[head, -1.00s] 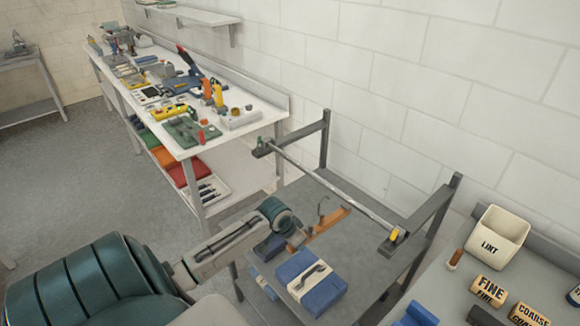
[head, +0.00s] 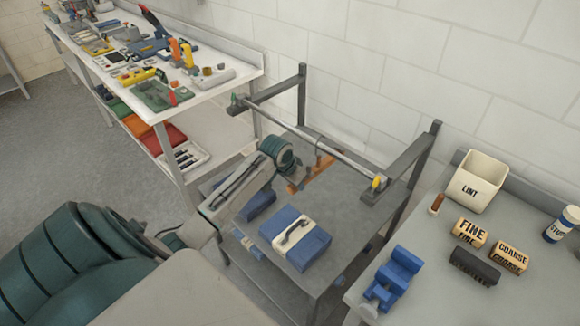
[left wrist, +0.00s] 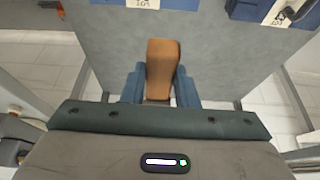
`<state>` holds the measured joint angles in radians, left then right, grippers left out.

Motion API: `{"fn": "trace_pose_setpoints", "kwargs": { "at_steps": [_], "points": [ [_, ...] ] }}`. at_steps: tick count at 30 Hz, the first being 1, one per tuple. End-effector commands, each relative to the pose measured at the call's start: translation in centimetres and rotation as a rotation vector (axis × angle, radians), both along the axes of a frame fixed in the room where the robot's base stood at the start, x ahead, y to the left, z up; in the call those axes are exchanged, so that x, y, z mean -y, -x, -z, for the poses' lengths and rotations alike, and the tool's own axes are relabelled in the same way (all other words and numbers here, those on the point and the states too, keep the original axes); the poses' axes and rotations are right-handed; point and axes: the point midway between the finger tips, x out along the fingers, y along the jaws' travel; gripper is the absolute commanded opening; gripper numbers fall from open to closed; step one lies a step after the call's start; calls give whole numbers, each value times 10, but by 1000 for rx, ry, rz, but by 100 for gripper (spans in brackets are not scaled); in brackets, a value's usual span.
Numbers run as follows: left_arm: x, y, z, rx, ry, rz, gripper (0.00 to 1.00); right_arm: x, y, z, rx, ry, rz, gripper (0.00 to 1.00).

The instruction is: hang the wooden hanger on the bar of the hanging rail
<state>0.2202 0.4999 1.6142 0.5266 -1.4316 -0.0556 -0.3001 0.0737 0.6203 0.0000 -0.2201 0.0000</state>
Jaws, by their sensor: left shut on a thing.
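The wooden hanger (head: 322,170) is orange-brown with a thin metal hook on top. My left gripper (head: 296,177) is shut on it; its fingers are mostly hidden behind my wrist in the head view. In the left wrist view the hanger's wooden body (left wrist: 162,65) stands between the two blue fingers (left wrist: 160,88). The bar (head: 318,140) of the hanging rail runs above the grey table on two dark brackets. The hook overlaps the bar's middle in the head view; I cannot tell whether it is over the bar or beside it. My right gripper is out of view.
A blue case (head: 312,250) with a dark handle lies on the grey table below the rail. Another blue case (head: 258,207) is partly hidden by my arm. A side table at right holds a LINT bin (head: 470,185) and several blocks. A cluttered workbench (head: 215,85) stands behind left.

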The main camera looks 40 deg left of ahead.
Motion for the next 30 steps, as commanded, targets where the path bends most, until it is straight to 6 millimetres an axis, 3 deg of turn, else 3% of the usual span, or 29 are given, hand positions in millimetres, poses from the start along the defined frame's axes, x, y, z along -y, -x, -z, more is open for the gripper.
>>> {"fn": "trace_pose_setpoints", "kwargs": {
  "at_steps": [3, 13, 27, 28, 30],
  "points": [
    [1, -9, 4, 1, 1, 0, 0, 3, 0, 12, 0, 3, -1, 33],
    [1, -8, 24, 0, 0, 0, 0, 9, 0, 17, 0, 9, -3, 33],
    [1, -8, 28, 1, 0, 0, 0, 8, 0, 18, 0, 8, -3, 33],
    [1, -8, 28, 1, 0, 0, 31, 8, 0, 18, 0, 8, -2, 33],
    [1, -8, 28, 1, 0, 0, 44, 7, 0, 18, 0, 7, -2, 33]
  ]
}}
